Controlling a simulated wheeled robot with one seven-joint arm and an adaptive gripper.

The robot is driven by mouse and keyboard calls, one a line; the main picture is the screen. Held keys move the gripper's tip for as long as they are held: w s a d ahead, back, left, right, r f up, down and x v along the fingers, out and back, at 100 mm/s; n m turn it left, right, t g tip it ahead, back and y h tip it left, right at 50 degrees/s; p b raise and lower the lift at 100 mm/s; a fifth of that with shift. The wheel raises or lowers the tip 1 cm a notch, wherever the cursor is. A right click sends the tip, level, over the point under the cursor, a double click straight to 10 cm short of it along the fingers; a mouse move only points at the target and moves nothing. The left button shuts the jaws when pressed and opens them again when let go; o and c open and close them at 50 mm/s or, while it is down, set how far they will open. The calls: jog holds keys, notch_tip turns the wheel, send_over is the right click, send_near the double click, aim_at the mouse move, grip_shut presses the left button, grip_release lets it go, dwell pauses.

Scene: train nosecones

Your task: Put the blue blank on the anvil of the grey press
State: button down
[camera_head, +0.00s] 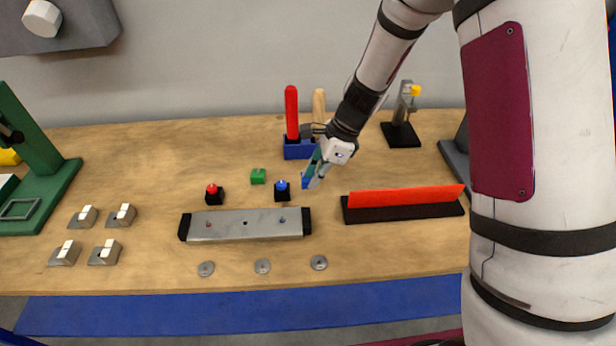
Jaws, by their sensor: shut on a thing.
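My gripper (311,181) reaches down from the upper right, over the middle of the table. It is shut on the blue blank (305,181), a small blue block of which only a part shows at the fingertips. I cannot tell whether the blank touches the table. A dark grey base (455,154) at the right, probably the grey press, is mostly hidden behind my arm. Its anvil cannot be made out.
A green press (38,165) stands at the left. A green block (258,176), a blue tool holder (298,150), a red-topped rack (405,200), a grey bar (245,225) and a small black-based stand (401,134) surround my gripper. Several grey clips and washers lie in front.

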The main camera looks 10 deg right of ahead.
aim_at(309, 178)
jog(key=w, duration=0.1)
jog(key=w+a, duration=0.1)
jog(key=w, duration=0.1)
jog(key=shift+f, duration=0.2)
jog(key=shift+f+p, duration=0.3)
jog(key=shift+f, duration=1.4)
jog(key=shift+f, duration=0.1)
jog(key=c, duration=1.6)
grip_release()
jog(key=b+v, duration=0.1)
jog(key=v, duration=1.1)
jog(key=shift+r, duration=0.25)
